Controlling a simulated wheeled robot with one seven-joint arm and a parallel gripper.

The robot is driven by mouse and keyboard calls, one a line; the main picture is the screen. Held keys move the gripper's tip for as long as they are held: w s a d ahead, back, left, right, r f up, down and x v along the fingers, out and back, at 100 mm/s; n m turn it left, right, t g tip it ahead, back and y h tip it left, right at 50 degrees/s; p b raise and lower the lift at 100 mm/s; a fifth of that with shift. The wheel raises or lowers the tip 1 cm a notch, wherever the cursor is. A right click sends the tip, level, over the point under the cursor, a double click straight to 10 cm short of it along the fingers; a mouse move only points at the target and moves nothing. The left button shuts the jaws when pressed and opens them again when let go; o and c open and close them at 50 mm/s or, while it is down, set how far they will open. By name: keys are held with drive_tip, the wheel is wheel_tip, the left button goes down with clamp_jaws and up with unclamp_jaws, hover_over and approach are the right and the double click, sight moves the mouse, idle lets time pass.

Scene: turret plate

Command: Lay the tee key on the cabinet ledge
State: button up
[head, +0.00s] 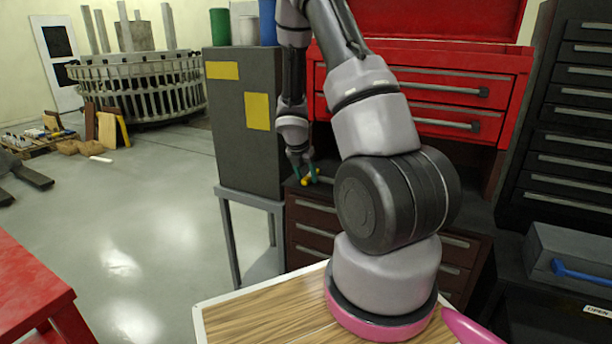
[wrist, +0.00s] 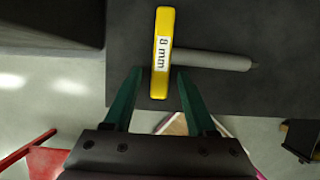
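The tee key (wrist: 161,30) has a yellow bar handle marked "8 mm" and a grey shaft pointing right in the wrist view. It appears to lie on the dark cabinet ledge (wrist: 285,45). In the head view the yellow of the tee key (head: 305,182) shows small at the front left of the ledge, above brown drawers. My gripper (wrist: 159,75) has its green fingers apart, one on each side of the near end of the handle, with a gap visible on both sides. My gripper (head: 306,170) points down at the ledge in the head view.
A grey cabinet (head: 233,130) with yellow labels stands close left of the gripper on a grey stand. A red tool chest (head: 455,95) rises behind the ledge. My arm hides part of the ledge. Open floor (head: 140,220) lies to the left.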

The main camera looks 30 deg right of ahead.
drive_tip(key=shift+r, duration=0.1)
drive_tip(key=s+a+r+m, duration=0.3)
drive_tip(key=s+r+m, duration=0.1)
drive_tip(key=r, duration=0.7)
drive_tip(key=s+a+r+m, duration=0.2)
drive_tip(key=s+r+m, duration=0.2)
drive_tip(key=r, duration=0.7)
drive_tip(key=s+a+r+m+t+y, duration=0.2)
drive_tip(key=s+a+r+m, duration=0.3)
drive_tip(key=s+r+m, duration=0.2)
drive_tip(key=s+a+r+m+t+y, duration=0.2)
drive_tip(key=s+a+r+m, duration=0.3)
drive_tip(key=s+m, duration=0.7)
wheel_tip(320, 180, up, 2)
drive_tip(key=m+y, duration=0.1)
drive_tip(key=m, duration=0.1)
drive_tip(key=shift+a+m+y, duration=0.25)
drive_tip(key=shift+m+y, duration=0.05)
drive_tip(key=shift+m, duration=0.1)
drive_tip(key=shift+c, duration=0.6)
